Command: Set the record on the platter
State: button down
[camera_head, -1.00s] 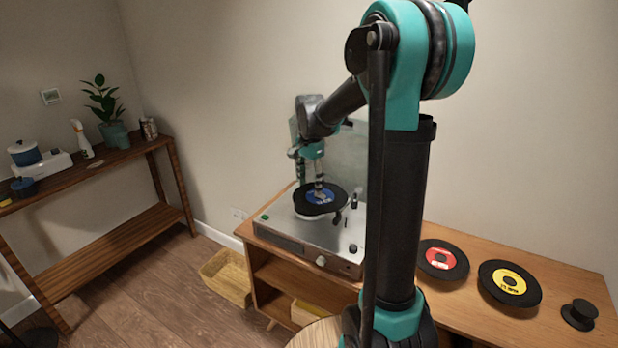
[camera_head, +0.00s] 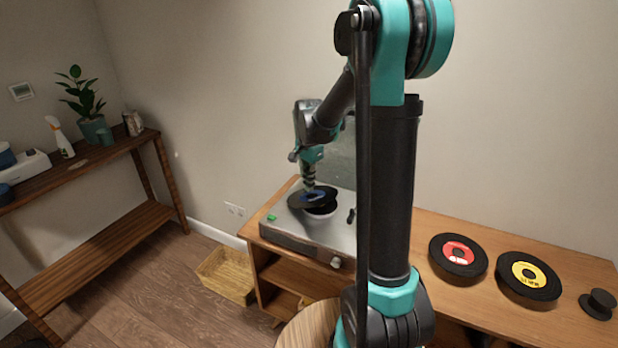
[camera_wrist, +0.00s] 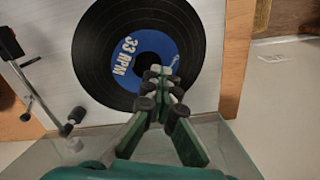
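The record (camera_head: 298,202) is black with a blue label; the label reads 33 RPM in the wrist view (camera_wrist: 105,75). It is at the turntable's platter (camera_head: 322,214), sitting slightly left of it and looking a little raised or tilted in the head view. My gripper (camera_head: 309,186) comes down from above onto the blue label. In the wrist view its fingertips (camera_wrist: 160,77) are close together at the label's middle and look shut on the record. Exact contact between record and platter cannot be told.
The turntable (camera_head: 285,228) stands on a wooden cabinet (camera_head: 415,222), its clear lid (camera_head: 343,160) raised behind. The tonearm (camera_wrist: 35,95) is beside the record. A red-label record (camera_head: 458,257), a yellow-label record (camera_head: 528,278) and a black knob-like piece (camera_head: 598,303) lie to the right.

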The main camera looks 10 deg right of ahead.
jog(key=shift+f, duration=0.65)
jog(key=shift+s+d, duration=0.75)
jog(key=shift+s, duration=0.35)
